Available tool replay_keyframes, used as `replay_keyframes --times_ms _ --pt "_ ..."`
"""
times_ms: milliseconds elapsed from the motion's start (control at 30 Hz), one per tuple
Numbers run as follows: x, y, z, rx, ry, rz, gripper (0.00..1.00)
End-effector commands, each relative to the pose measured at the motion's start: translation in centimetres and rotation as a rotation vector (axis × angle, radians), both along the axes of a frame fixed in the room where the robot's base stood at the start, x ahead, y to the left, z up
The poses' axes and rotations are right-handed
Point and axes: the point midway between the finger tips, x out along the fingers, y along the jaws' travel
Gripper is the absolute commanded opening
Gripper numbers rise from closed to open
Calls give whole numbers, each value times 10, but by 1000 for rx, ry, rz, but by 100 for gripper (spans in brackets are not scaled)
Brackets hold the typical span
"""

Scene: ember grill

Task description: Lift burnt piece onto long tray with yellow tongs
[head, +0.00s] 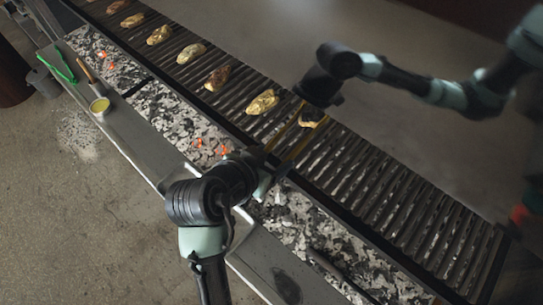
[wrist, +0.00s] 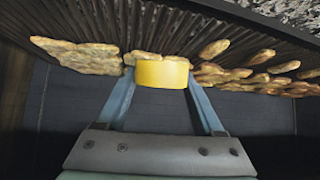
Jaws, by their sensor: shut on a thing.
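My gripper (head: 268,180) is shut on the yellow tongs (head: 284,140), over the near side of the grill. In the wrist view, the yellow block of the tongs (wrist: 162,73) sits between my two blue fingers. The tongs' arms reach over the grate toward a dark, burnt-looking piece (head: 311,117), which lies at or between their tips. I cannot tell whether the tips grip it, as a black arm end partly covers that spot. A long grey metal ledge (head: 145,150) runs along the front of the grill; I cannot tell whether it is the long tray.
Several browned pieces (head: 262,102) lie in a row on the grate (head: 380,190). Glowing coals (head: 200,146) lie beneath its near edge. Another arm (head: 430,88) reaches in from the upper right.

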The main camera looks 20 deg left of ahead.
Motion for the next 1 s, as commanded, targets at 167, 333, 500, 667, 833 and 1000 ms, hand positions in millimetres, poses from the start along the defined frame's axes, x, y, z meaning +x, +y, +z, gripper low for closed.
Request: replay_keyframes --times_ms 167,333,500,667,833,1000 --pt "1 0 10 1 -4 0 0" --pt "0 0 9 1 -4 0 0" --pt "-15 3 9 -1 -3 3 0" --pt "-41 9 8 -1 -2 3 0" --pt "-68 14 8 -1 -3 3 0" --pt "-94 19 8 -1 -2 3 0"
